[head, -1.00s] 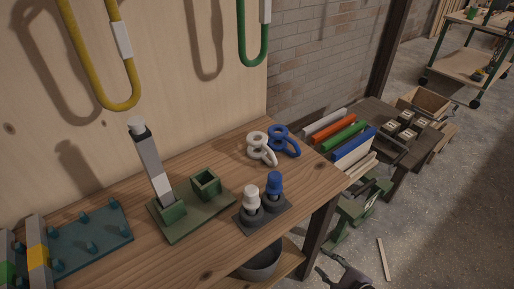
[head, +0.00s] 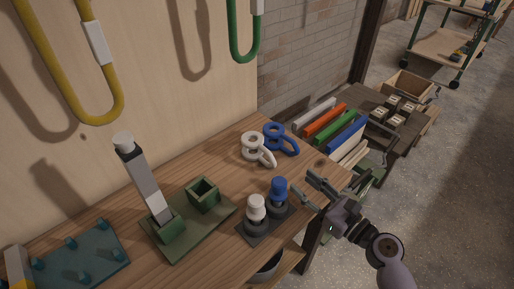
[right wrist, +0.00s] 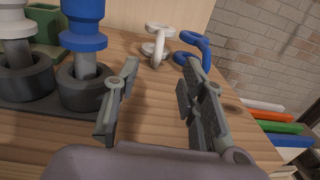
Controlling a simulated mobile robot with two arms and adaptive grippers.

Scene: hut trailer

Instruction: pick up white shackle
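The white shackle (head: 257,150) lies on the wooden workbench (head: 210,162) near its back right corner, touching or very near the blue shackle (head: 281,139) to its right. In the right wrist view the white shackle (right wrist: 158,45) is ahead of the fingers, with the blue shackle (right wrist: 195,48) beside it. My right gripper (head: 311,187) is at the bench's right front edge, open and empty, apart from both shackles. The open fingers (right wrist: 155,95) also show in the right wrist view. My left gripper is not in view.
A dark base with a white-topped peg (head: 256,208) and a blue-topped peg (head: 279,190) stands left of my right gripper. Behind it is a green base (head: 186,232) with a tall grey post (head: 142,180). Coloured bars (head: 335,128) lie beyond the bench. Bench wood before the shackles is clear.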

